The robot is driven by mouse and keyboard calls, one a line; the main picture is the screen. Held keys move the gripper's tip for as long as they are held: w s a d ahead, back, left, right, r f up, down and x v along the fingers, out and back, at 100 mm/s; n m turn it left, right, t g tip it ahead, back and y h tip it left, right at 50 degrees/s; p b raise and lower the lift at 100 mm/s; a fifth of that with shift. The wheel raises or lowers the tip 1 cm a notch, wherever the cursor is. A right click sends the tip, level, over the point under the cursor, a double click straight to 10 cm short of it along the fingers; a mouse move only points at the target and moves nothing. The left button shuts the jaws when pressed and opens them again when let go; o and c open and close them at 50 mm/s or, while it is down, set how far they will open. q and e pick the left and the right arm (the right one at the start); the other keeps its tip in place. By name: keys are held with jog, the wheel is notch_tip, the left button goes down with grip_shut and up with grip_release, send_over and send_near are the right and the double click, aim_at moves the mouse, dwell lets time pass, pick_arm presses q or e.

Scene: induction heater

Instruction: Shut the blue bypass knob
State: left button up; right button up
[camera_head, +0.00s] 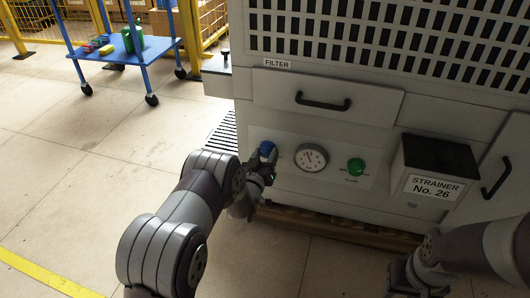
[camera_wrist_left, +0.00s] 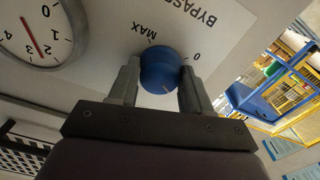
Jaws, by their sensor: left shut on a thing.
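The blue bypass knob (camera_head: 267,148) is on the left of the white panel on the machine's front. In the left wrist view the knob (camera_wrist_left: 160,69) sits between the two fingers of my left gripper (camera_wrist_left: 158,82), under the printed word BYPASS with MAX and 0 marks. My left gripper (camera_head: 266,163) is shut on the knob. A light pointer line on the knob's face is partly visible near its lower side.
A round gauge (camera_head: 311,157) and a green knob (camera_head: 356,166) are right of the blue knob. A drawer (camera_head: 325,104) with a black handle is above. A strainer box (camera_head: 437,170) juts out at right. A blue cart (camera_head: 124,48) stands at the back left; floor is clear.

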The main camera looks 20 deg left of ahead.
pick_arm(q)
jog(key=n+p, duration=0.1)
jog(key=n, duration=0.2)
jog(key=shift+n+p, duration=0.4)
jog(key=n+p, duration=0.1)
jog(key=n, duration=0.2)
jog(key=shift+r+n, duration=0.1)
jog(key=shift+n, duration=0.2)
jog(key=n+p, duration=0.1)
jog(key=n, duration=0.2)
jog(key=shift+s+d+n+p, duration=0.1)
jog(key=shift+n+p, duration=0.2)
jog(key=shift+p, duration=0.1)
jog(key=shift+n+p, duration=0.6)
jog(key=shift+n, duration=1.3)
jog(key=o, duration=1)
jog(key=shift+o, duration=0.2)
